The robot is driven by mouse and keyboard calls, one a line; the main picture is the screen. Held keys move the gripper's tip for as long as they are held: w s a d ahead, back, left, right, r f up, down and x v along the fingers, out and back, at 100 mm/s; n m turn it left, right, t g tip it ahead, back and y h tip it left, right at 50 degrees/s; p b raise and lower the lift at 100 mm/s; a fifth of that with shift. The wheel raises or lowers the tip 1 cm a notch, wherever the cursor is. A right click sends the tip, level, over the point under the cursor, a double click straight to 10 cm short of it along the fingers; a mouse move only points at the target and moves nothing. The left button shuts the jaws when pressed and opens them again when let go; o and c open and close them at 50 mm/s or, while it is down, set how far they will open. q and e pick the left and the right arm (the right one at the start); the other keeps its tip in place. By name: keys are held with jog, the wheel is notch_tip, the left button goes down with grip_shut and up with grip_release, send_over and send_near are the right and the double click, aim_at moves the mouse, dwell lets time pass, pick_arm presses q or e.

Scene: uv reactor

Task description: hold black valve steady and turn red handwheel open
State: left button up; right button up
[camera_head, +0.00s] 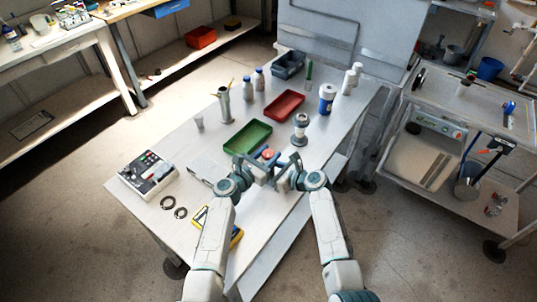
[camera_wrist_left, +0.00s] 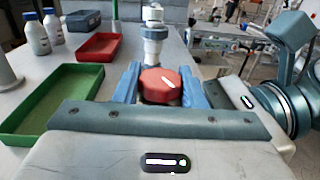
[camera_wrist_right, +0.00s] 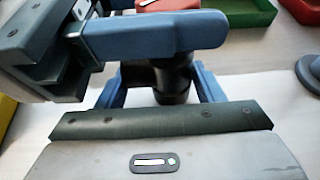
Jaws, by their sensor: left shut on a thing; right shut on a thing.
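The red handwheel (camera_wrist_left: 161,84) sits between the two blue fingers of my left gripper (camera_wrist_left: 160,86) in the left wrist view. That gripper is shut on it. A bit of the red handwheel also shows in the head view (camera_head: 267,153) and at the top of the right wrist view (camera_wrist_right: 167,4). The black valve (camera_wrist_right: 172,82) stands upright below the handwheel, between the fingers of my right gripper (camera_wrist_right: 160,90), which is shut on its body. The left gripper's finger crosses above it and hides its upper part. In the head view my grippers meet at the table's near right edge.
A green tray (camera_head: 246,137) lies just behind the grippers, with a red tray (camera_head: 284,106) farther back. A white-and-grey device (camera_head: 300,128) stands close behind the valve. A control box (camera_head: 148,174), black rings (camera_head: 174,207) and a yellow instrument (camera_head: 236,237) lie toward the near left.

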pick_arm(q)
jog(key=o, duration=1)
jog(key=shift+a, duration=0.1)
jog(key=v, duration=1.2)
